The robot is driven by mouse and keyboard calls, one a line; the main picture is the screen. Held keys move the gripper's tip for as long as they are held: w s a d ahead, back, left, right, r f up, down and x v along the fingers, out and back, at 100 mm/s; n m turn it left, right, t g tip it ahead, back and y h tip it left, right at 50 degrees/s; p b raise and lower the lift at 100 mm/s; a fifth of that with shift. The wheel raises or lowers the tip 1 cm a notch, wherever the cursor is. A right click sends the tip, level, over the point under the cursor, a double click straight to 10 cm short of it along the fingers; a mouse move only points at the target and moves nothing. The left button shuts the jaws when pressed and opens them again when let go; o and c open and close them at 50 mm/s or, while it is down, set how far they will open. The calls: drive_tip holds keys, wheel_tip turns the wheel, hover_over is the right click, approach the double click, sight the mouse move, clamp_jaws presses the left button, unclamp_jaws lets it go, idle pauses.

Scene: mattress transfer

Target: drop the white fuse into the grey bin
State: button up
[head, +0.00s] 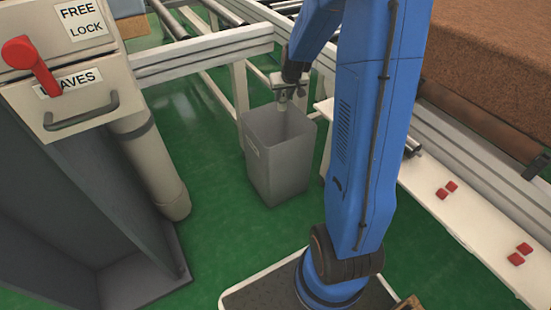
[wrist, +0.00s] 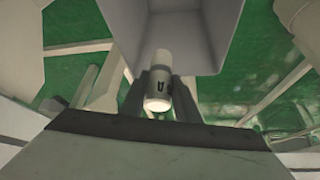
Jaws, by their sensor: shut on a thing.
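The grey bin (head: 278,168) stands on the green floor in the middle of the head view, open at the top. My gripper (head: 283,105) is over the bin's opening, at its far side, pointing down. In the wrist view my gripper (wrist: 160,98) is shut on the white fuse (wrist: 158,88), a white cylinder with a dark mark on it. The bin (wrist: 190,40) shows just beyond the fuse in the wrist view. In the head view the fuse is small and hard to make out below the fingers.
A grey cabinet with a red lever (head: 32,62) stands at the left. A white ledge (head: 450,200) with several red pieces runs along the right. Light conveyor rails (head: 205,50) lie behind the bin. Green floor (head: 215,225) is clear around the bin's left side.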

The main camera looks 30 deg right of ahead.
sight(283, 106)
drive_tip(key=shift+f, duration=2.65)
drive_tip(key=o, duration=1.2)
drive_tip(key=shift+s, duration=0.1)
drive_tip(key=shift+v, duration=8.7)
